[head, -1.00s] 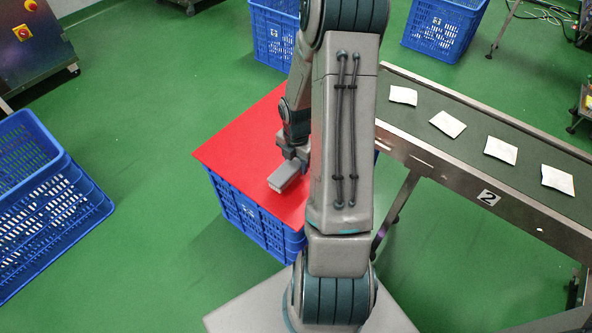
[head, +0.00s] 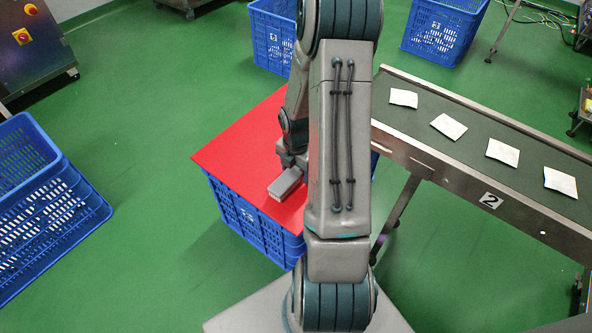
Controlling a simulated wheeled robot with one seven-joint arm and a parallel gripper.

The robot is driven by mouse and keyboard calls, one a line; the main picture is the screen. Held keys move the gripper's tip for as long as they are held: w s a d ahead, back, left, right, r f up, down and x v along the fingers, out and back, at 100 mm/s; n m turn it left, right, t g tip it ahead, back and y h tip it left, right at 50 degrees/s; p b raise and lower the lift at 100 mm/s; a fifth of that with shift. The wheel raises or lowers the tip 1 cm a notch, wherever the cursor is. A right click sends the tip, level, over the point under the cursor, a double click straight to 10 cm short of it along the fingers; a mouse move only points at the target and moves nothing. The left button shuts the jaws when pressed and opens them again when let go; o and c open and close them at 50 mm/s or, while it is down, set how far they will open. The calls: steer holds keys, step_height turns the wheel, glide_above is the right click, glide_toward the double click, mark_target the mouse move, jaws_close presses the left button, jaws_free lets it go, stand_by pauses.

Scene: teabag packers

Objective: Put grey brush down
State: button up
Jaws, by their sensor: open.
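The grey brush (head: 284,185) is a small block with a paler bristle side. It appears to rest on the red board (head: 232,152), near its front edge. My gripper (head: 292,160) is right behind the brush, at its far end, and is open. The gripper's fingers are small and partly hidden, so I cannot tell whether they still touch the brush. My upper arm covers the right part of the board.
The red board lies on a blue crate (head: 247,218). A conveyor (head: 430,150) with several white packets runs along the right. Another blue crate (head: 72,218) stands at the left. The left part of the board is bare.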

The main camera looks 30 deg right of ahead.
mark_target(296, 168)
step_height(296, 168, up, 11)
steer(key=p, duration=0.5)
steer(key=s+a+r+m, duration=0.7)
steer(key=a+r+m, duration=0.1)
steer(key=m, duration=0.3)
steer(key=s+a+r+m+t, duration=0.1)
steer(key=s+a+r+m, duration=0.5)
steer(key=a+r+m, duration=0.3)
steer(key=shift+s+r+m, duration=0.4)
steer(key=shift+r+m, duration=0.2)
steer(key=shift+m, duration=0.3)
step_height(296, 168, up, 28)
steer(key=t+p, duration=0.1)
steer(key=p, duration=2.4)
steer(key=shift+r+t, duration=0.2)
steer(key=shift+t, duration=0.2)
